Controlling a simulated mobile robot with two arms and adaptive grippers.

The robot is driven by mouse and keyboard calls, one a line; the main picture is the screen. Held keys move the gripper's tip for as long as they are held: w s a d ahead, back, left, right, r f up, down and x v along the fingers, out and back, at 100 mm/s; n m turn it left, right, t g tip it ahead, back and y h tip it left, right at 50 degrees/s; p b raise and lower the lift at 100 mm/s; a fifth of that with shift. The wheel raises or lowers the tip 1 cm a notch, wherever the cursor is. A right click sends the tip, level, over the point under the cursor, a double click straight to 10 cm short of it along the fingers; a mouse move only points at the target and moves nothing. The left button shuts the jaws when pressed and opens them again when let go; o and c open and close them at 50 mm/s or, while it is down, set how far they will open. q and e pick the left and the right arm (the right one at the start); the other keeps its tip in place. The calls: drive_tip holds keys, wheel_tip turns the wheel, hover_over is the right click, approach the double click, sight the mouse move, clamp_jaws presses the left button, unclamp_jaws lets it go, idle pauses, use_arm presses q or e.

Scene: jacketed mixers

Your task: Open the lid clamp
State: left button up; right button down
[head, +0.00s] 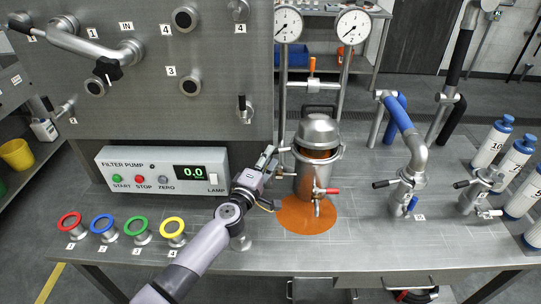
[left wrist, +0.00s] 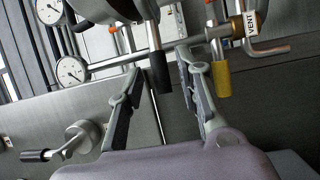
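A steel vessel (head: 315,178) with a domed lid (head: 319,130) and a black top handle stands on the bench. An orange band shows just under the lid. My left gripper (head: 268,180) is at the vessel's left side, its fingers apart. In the left wrist view the open gripper (left wrist: 158,70) has a black-handled lever (left wrist: 160,72) in the gap between its fingertips; I cannot tell whether they touch it. Whether this lever is the lid clamp is unclear. A yellow-handled lever (left wrist: 221,78) by a VENT tag (left wrist: 252,23) lies just right of the fingers. My right gripper is not in view.
Two gauges (head: 288,24) stand on posts behind the vessel. A red-handled valve (head: 327,191) sits at its front, above an orange disc (head: 300,222). The filter pump box (head: 150,185) is left, and a blue-sleeved pipe (head: 398,113) is right.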

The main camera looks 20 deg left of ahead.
use_arm(q)
drive_tip(key=shift+w+d, duration=0.1)
drive_tip(key=shift+w, duration=0.85)
clamp_jaws()
